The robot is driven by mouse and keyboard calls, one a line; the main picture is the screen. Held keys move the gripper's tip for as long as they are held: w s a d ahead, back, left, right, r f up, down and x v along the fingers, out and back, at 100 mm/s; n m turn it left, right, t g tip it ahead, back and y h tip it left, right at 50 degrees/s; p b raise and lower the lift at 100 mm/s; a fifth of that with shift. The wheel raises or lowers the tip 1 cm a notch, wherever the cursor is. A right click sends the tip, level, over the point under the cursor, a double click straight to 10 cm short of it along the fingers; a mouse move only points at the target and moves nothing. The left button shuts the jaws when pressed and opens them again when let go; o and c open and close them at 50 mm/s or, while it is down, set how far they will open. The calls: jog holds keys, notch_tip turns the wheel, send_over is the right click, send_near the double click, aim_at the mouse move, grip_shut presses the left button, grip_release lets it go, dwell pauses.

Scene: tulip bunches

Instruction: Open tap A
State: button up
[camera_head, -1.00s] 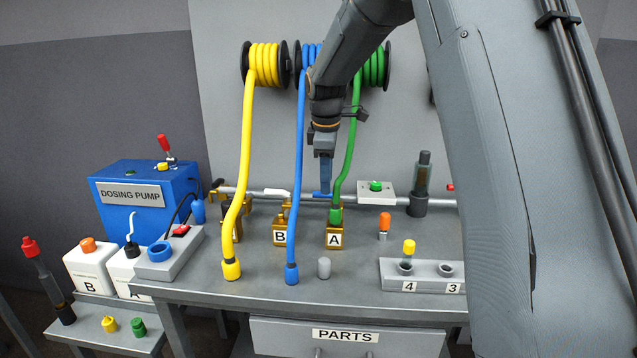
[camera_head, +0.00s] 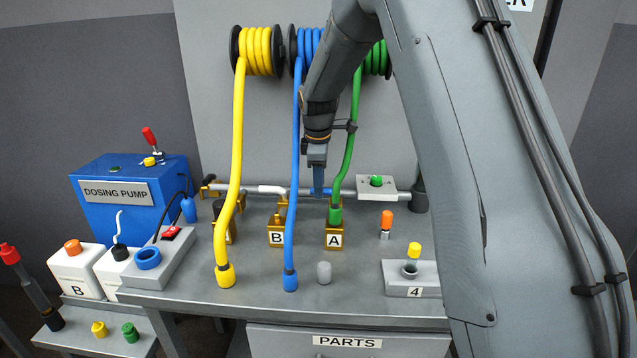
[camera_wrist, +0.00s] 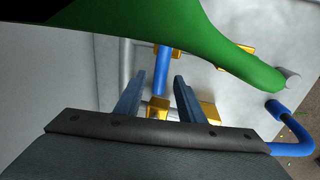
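Tap A is the brass block with a white "A" label (camera_head: 334,240), its green hose (camera_head: 346,150) running up from it. A blue lever (camera_wrist: 163,70) lies at the tap pipe behind the block, with brass fittings at both its ends in the wrist view. My gripper (camera_head: 318,193) points down at this lever, left of the green hose. In the wrist view my gripper (camera_wrist: 155,88) has its two fingers apart, with the lever showing between and beyond them. I cannot tell whether the fingers touch it.
The green hose (camera_wrist: 215,50) crosses the wrist view close by. A blue hose (camera_head: 293,180) hangs just left of my gripper, and a yellow hose (camera_head: 232,180) is further left. Tap B (camera_head: 277,238) stands left of A. A green-button box (camera_head: 376,184) sits on the right.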

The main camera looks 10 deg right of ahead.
jog(key=shift+f, duration=0.3)
grip_shut()
jog(key=shift+w, duration=0.1)
